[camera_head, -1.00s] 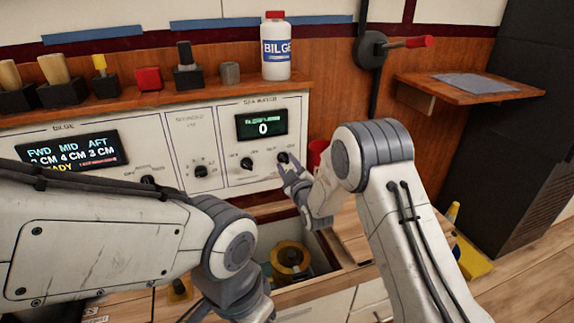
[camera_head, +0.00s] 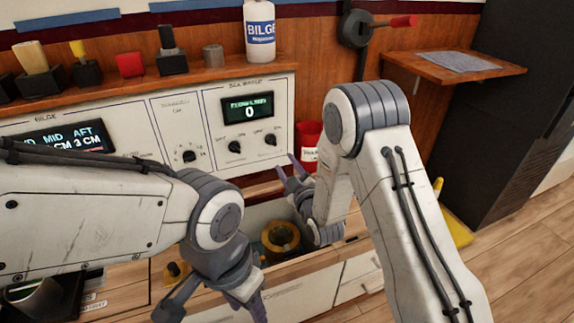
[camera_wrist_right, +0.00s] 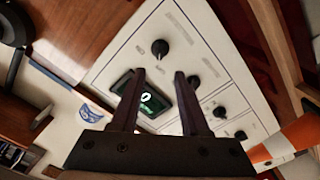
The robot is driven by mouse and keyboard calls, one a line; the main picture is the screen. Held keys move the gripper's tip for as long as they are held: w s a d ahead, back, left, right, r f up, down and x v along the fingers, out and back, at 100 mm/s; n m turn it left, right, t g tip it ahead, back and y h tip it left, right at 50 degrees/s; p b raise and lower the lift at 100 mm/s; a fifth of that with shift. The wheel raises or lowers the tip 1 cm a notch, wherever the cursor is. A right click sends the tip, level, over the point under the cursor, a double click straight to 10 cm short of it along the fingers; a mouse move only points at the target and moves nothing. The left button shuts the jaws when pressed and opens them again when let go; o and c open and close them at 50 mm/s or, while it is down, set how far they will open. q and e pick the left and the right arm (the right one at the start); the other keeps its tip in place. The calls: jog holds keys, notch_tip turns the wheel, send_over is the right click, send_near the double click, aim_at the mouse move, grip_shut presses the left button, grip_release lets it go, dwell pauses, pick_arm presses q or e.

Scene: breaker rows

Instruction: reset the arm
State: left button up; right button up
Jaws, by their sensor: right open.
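My right gripper (camera_head: 286,167) is open and empty in front of the panel, below and right of its right-hand knob (camera_head: 271,139), apart from it. In the right wrist view, its two fingers (camera_wrist_right: 160,75) stand apart with nothing between them, and the panel with its green display (camera_wrist_right: 150,101) shows behind. My left gripper (camera_head: 212,308) hangs at the bottom of the head view with its fingers spread and nothing seen between them. The panel display (camera_head: 247,106) reads 0. A second knob (camera_head: 235,147) sits beside the right-hand one.
A red container (camera_head: 308,140) stands just beyond my right gripper. An open bin with a yellow ring-shaped item (camera_head: 281,237) lies below. A red-handled lever (camera_head: 395,22) and small side shelf (camera_head: 455,63) are at the right.

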jog(key=shift+a, duration=0.1)
dwell(0.3)
jog(key=s+a+m+g, duration=0.1)
jog(key=s+a+g, duration=0.15)
jog(key=s, duration=0.25)
jog(key=s+a+r+m+g+h, duration=0.1)
jog(key=s+g, duration=0.3)
jog(key=s+a+m+g, duration=0.1)
jog(key=s+a+g, duration=0.15)
jog(key=s, duration=0.25)
jog(key=s+d+r+g+h, duration=0.1)
jog(key=s+d+g, duration=0.15)
jog(key=s, duration=0.55)
jog(key=s+d+r+m+g+h, duration=0.1)
jog(key=s+d+g, duration=0.15)
jog(key=s, duration=0.65)
jog(key=s+d+r+g+h, duration=0.1)
jog(key=s+d+g, duration=0.15)
jog(key=s, duration=0.55)
notch_tip(320, 180, up, 36)
jog(key=p, duration=3.6)
jog(key=shift+m+g+h, duration=0.3)
jog(key=shift+g, duration=0.05)
